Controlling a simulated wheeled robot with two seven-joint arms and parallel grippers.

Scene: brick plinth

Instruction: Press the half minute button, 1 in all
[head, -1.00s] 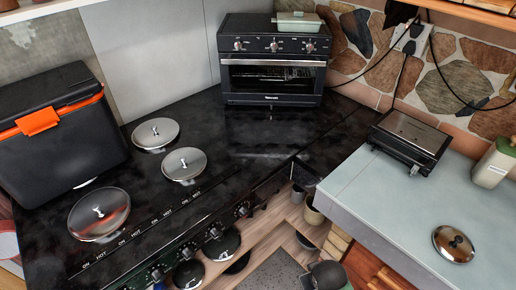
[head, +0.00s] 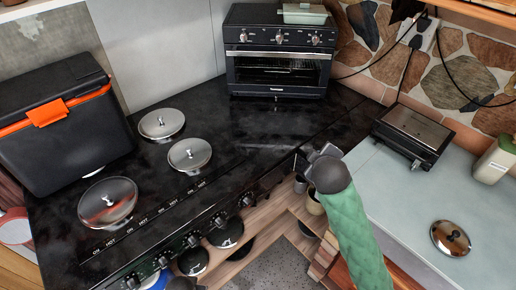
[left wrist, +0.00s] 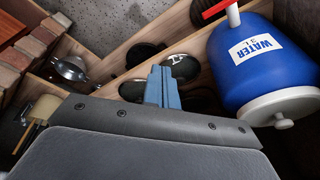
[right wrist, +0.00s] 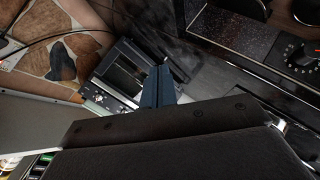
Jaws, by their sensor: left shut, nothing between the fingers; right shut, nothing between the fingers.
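No button marked half minute can be made out in any view. The black toaster oven (head: 277,62) at the back has a row of three knobs (head: 278,40) along its top front and a glass door below; small markings are unreadable. My right gripper (head: 312,153) is above the gap between stove and pale counter, well short of the oven. In the right wrist view its blue fingers (right wrist: 158,86) are shut and empty, with a boxy appliance, seemingly the oven (right wrist: 122,76), beyond them. My left gripper's fingers (left wrist: 163,86) are shut and empty, low by the shelves.
The black stovetop (head: 262,135) carries lidded round burners (head: 189,155) and a black-orange cooler (head: 65,125). A press grill (head: 414,132) and a round lid (head: 450,238) are on the pale counter (head: 385,190). A blue water jug (left wrist: 262,65) is near my left gripper.

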